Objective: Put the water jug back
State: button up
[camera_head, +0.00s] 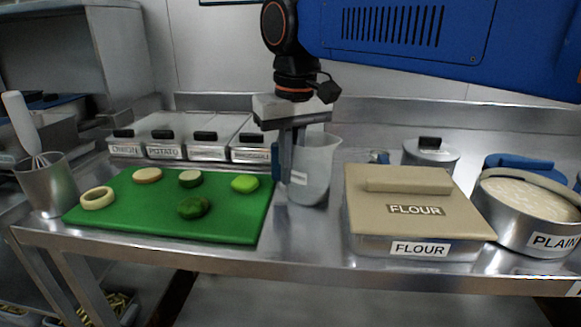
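The water jug (313,172) is a translucent, pale plastic jug with a small label, standing upright on the steel counter behind the green board's right edge. Its spout points right. My gripper (283,172) points down at the jug's left side, its fingers overlapping the jug's edge in this view. The handle is not clearly visible there; the fingers hide that side. I cannot tell whether the fingers are closed on it or only beside it.
A green board (140,215) with vegetable pieces lies left. Lidded containers (205,148) stand behind it, and a metal cup with a whisk (48,185) at far left. A flour box (415,210) and a round pan (520,210) are right. Bare counter (305,240) lies in front of the jug.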

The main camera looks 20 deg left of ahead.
jog(key=o, duration=0.3)
jog(key=shift+o, duration=0.2)
jog(key=shift+r, duration=0.1)
jog(key=r, duration=1.1)
jog(key=shift+s+d, duration=0.35)
jog(key=shift+r, duration=0.45)
jog(key=shift+s, duration=0.1)
